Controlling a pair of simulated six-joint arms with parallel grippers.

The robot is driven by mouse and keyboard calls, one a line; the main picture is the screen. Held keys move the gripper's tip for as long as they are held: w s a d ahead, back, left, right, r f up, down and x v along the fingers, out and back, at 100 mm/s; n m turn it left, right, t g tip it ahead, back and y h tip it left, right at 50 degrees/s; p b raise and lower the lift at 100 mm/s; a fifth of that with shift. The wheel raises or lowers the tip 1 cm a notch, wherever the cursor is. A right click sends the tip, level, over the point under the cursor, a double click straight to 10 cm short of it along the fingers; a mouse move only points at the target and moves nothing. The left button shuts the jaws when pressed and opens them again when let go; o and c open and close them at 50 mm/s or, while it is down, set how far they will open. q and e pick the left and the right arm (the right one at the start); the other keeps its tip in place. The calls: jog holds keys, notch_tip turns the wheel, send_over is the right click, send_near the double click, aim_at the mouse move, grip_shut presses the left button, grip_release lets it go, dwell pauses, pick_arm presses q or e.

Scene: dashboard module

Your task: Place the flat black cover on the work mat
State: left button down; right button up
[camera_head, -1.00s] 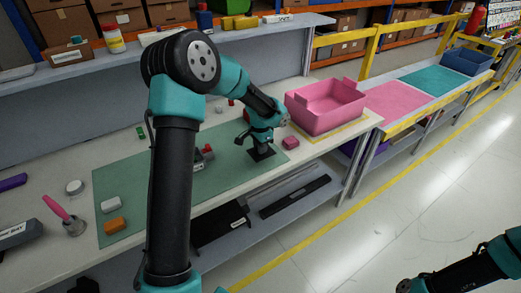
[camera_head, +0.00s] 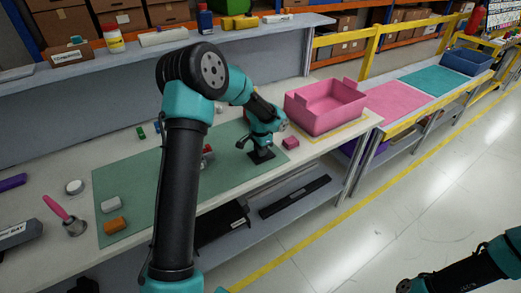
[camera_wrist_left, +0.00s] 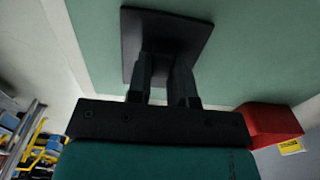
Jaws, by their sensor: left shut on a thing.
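The flat black cover (camera_head: 262,156) is at the right end of the green work mat (camera_head: 130,185), near its front edge. My left gripper (camera_head: 261,145) is above it, pointing down and shut on it. In the left wrist view the cover (camera_wrist_left: 195,38) is a dark square plate beyond the fingers (camera_wrist_left: 166,75), with green mat around it. I cannot tell whether the plate touches the mat. My right gripper is out of view; only part of my right arm shows at the bottom right.
A pink block (camera_head: 291,142) lies just right of the cover, and a pink bin (camera_head: 325,108) stands behind it. An orange block (camera_head: 116,225) and a grey block (camera_head: 110,204) sit at the mat's left end. A lower shelf (camera_head: 285,212) lies beneath the front edge.

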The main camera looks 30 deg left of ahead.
pick_arm(q)
jog(key=shift+f, duration=0.1)
jog(key=c, duration=1)
grip_release()
notch_tip(320, 180, up, 12)
jog(key=shift+r, duration=0.15)
